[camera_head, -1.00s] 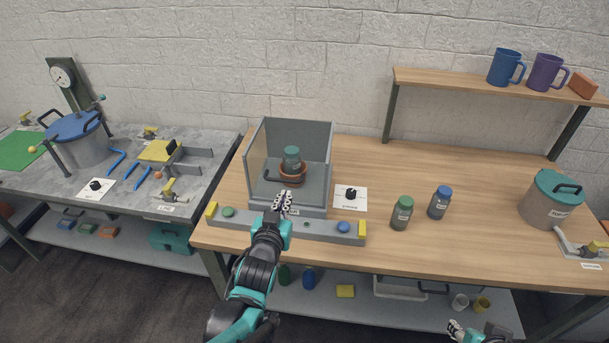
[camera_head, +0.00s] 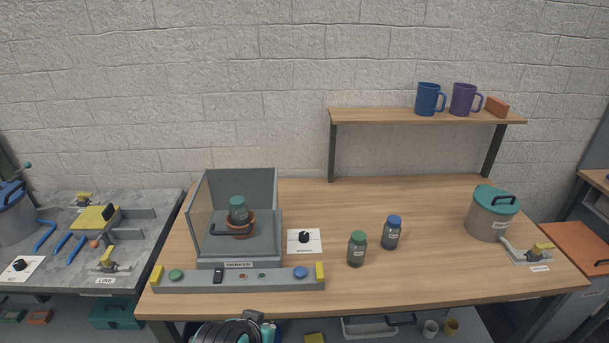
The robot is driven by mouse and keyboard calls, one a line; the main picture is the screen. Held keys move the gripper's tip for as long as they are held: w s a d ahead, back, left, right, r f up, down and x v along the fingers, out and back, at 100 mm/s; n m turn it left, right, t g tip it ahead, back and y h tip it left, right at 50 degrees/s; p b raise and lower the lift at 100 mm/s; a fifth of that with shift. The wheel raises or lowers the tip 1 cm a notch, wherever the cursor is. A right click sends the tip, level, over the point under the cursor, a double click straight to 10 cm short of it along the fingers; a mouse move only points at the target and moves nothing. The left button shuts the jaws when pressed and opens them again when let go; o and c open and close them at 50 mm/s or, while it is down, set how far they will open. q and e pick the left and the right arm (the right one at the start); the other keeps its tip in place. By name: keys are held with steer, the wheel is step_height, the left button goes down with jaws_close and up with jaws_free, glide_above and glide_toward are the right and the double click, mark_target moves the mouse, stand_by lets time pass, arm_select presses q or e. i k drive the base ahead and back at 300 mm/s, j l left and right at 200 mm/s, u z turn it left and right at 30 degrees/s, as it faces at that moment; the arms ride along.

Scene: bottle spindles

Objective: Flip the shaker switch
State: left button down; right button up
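The shaker is a grey open-topped box with clear sides (camera_head: 262,243), standing at the left of the wooden table. Its label reads SHAKER. A green-capped jar (camera_head: 238,207) sits inside it in a brown round holder (camera_head: 241,229). A grey bar (camera_head: 200,284) runs along its front with a black switch (camera_head: 218,275), small lights, a green button (camera_head: 176,275) and a blue button (camera_head: 301,272). I cannot tell which way the switch is set. Part of my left arm shows at the bottom edge, below the bar and apart from it; its fingers are not visible. My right gripper is out of view.
A black knob on a white plate (camera_head: 304,237) lies right of the shaker. A green-capped bottle (camera_head: 357,249) and blue-capped bottle (camera_head: 391,233) stand mid-table. A teal-lidded pot (camera_head: 492,213) stands at the right. A shelf (camera_head: 380,116) with two mugs is behind. The table between is clear.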

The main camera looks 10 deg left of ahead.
mark_target(218, 273)
steer(key=u, duration=1.25)
